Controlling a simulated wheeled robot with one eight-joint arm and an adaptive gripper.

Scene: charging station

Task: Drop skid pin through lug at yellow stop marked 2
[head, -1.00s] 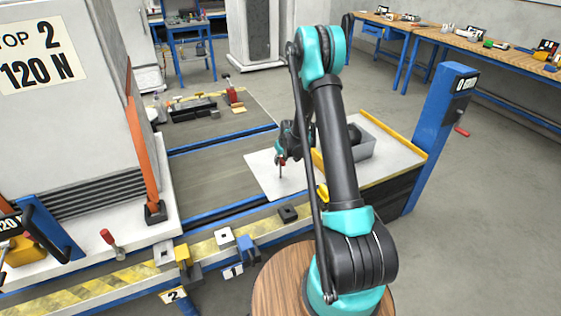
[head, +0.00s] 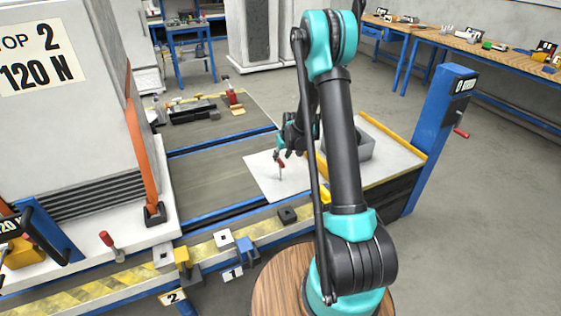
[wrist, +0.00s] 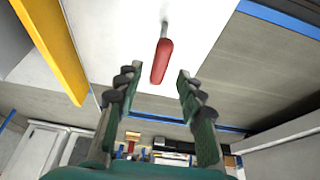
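A pin with a red handle (head: 280,160) and a thin grey shank is over the white sheet on the bench; whether it stands or lies is unclear. In the wrist view its red handle (wrist: 161,62) shows between my fingers, with a gap on both sides. My gripper (wrist: 155,78) is open; in the head view (head: 283,147) it is small and close to the handle. The yellow stop (head: 182,258) is at the front rail above a plate marked 2 (head: 172,297). Beside it is a white square lug (head: 163,254) with a dark hole.
A blue stop (head: 246,248) marked 1 has another white holed block (head: 223,239) beside it. A black block (head: 288,215) is farther right. A grey bin (head: 352,148) and yellow edging lie right of the sheet.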

